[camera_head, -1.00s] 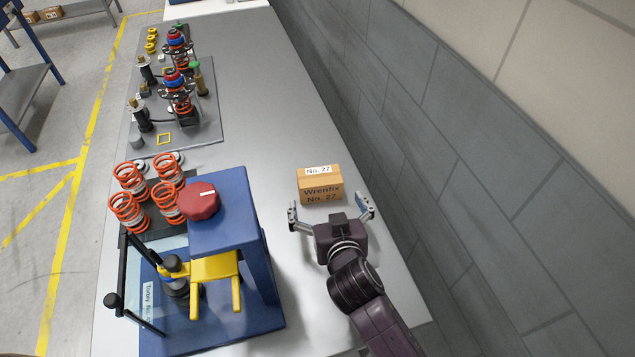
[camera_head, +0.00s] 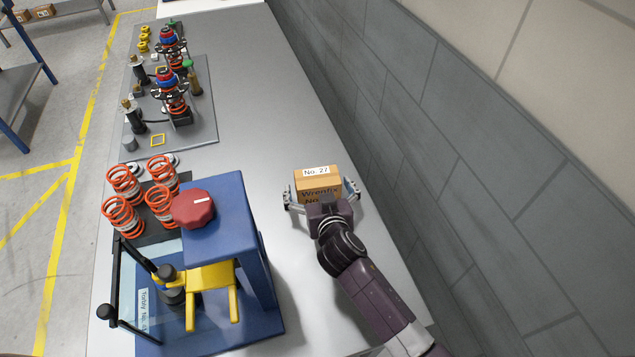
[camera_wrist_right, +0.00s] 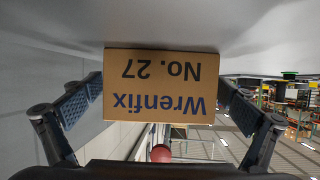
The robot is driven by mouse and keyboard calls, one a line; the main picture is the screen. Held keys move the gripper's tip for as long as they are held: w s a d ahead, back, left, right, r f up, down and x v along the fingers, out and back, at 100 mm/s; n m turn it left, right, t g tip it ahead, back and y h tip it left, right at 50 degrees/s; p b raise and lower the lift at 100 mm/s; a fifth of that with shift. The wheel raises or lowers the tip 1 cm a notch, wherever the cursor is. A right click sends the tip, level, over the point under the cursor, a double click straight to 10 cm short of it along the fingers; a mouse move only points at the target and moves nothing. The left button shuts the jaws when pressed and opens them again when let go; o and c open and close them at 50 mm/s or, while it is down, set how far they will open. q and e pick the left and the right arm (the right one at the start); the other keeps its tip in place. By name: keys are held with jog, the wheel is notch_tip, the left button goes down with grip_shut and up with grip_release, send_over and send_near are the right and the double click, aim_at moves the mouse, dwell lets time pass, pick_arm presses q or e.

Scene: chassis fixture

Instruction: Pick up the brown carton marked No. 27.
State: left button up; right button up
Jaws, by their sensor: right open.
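The brown carton marked No. 27 (camera_head: 318,181) stands on the grey bench top, with a white label on its top face and "Wrenfix No. 27" on its near face. My right gripper (camera_head: 320,194) is open, its two fingers on either side of the carton, at its near part. In the right wrist view the carton (camera_wrist_right: 160,86) appears upside down between the two open fingers. A gap shows at the right finger; whether the left finger touches the carton I cannot tell. My left gripper is not in view.
A blue press-like fixture (camera_head: 222,215) with a red knob stands left of my right arm. Several orange springs (camera_head: 123,216) stand beyond it. A grey wall (camera_head: 450,150) runs along the right. The bench (camera_head: 260,110) behind the carton is clear.

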jog(key=shift+w, duration=0.1)
jog(key=c, duration=1.7)
jog(key=shift+r, duration=0.15)
